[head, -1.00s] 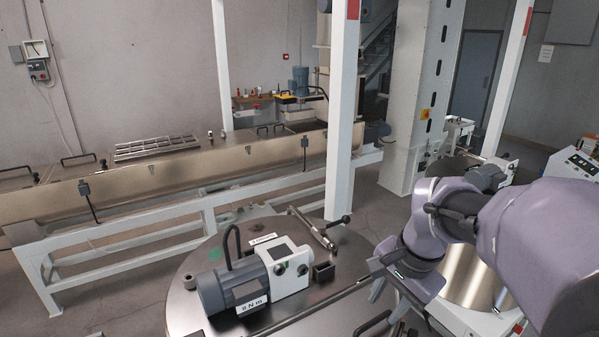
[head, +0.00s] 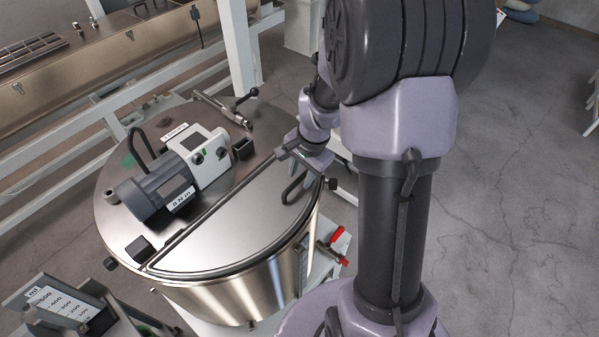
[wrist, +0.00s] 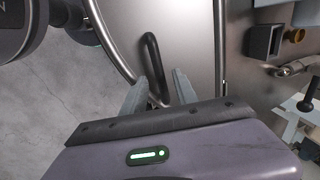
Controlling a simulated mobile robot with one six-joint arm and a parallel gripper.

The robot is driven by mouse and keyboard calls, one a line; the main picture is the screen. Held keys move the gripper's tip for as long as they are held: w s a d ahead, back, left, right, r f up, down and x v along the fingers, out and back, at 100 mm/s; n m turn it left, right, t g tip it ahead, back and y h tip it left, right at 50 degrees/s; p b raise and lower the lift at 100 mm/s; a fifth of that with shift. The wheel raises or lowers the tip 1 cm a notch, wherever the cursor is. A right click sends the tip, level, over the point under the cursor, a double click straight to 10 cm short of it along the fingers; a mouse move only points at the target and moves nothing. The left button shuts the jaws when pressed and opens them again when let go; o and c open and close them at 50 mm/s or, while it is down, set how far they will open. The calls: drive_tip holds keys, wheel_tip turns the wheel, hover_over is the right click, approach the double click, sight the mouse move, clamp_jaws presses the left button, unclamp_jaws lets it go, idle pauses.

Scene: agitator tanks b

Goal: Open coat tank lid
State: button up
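The coat tank (head: 250,297) is a round steel tank. Its near half-lid (head: 225,235) lies flat and closed, hinged along a straight bar across the top. A dark loop handle (head: 293,189) stands on the lid near its right edge; it also shows in the wrist view (wrist: 152,52). My gripper (head: 291,155) is low over this handle. In the wrist view my gripper (wrist: 158,84) has its two fingers apart, with the handle's end between them. The fingers do not look closed on it. Contact cannot be told.
A grey motor with a white box (head: 160,188) sits on the tank's far half. A clamp lever (head: 235,105) is at the back rim. A red-handled valve (head: 336,238) juts from the tank's right side. A white post (head: 238,45) stands behind. Open floor lies to the right.

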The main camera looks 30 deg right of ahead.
drive_tip(key=shift+w+f, duration=0.15)
drive_tip(key=shift+f, duration=0.05)
drive_tip(key=shift+r, duration=0.1)
clamp_jaws()
idle(1.2)
